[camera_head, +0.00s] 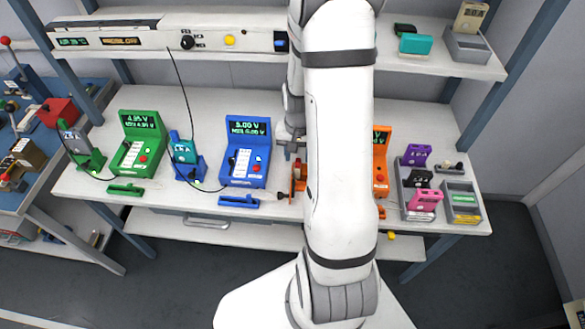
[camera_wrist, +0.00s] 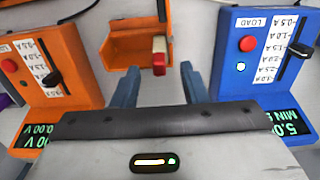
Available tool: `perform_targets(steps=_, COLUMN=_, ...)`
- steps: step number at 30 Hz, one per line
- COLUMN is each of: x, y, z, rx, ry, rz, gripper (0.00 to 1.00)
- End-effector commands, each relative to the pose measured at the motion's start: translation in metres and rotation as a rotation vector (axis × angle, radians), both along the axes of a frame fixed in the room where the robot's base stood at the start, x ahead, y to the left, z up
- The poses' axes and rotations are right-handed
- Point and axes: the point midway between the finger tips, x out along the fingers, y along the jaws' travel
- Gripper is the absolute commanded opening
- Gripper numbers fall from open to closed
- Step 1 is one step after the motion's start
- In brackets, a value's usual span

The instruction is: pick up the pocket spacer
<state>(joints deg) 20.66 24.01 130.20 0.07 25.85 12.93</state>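I cannot tell for sure which thing is the pocket spacer. The orange dock (camera_wrist: 125,45) lies ahead of my gripper (camera_wrist: 157,84) in the wrist view. A small block with a red top and pale side (camera_wrist: 158,62) shows at its near edge, roughly in line with the gap between my fingers. My two fingers are apart, with nothing held between them. In the head view the orange dock (camera_head: 298,178) is partly hidden by my arm. A small green bar (camera_head: 463,198) lies in a grey tray (camera_head: 450,185) at the right end of the bench.
A blue load meter (camera_head: 246,150) stands left of the orange dock, and an orange meter (camera_head: 380,165) right of it, partly behind my arm. Teal (camera_head: 184,150) and grey (camera_head: 75,140) cells stand in docks with cables. A grey rack (camera_head: 418,213) holds purple, black and pink cells.

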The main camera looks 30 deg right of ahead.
Motion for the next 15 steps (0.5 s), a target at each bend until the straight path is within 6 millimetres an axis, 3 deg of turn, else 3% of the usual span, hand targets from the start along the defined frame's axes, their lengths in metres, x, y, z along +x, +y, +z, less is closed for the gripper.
perform_targets(steps=4, x=-0.0003, y=-0.0002, z=-0.0118, rx=0.001, ry=0.001, rz=0.0, gripper=0.4)
perform_targets(steps=12, x=0.0001, y=-0.0005, z=-0.0138, rx=-0.001, ry=-0.001, rz=-0.001, gripper=0.4)
perform_targets(steps=15, x=0.0, y=-0.0006, z=-0.0137, rx=-0.001, ry=-0.001, rz=-0.001, gripper=0.32)
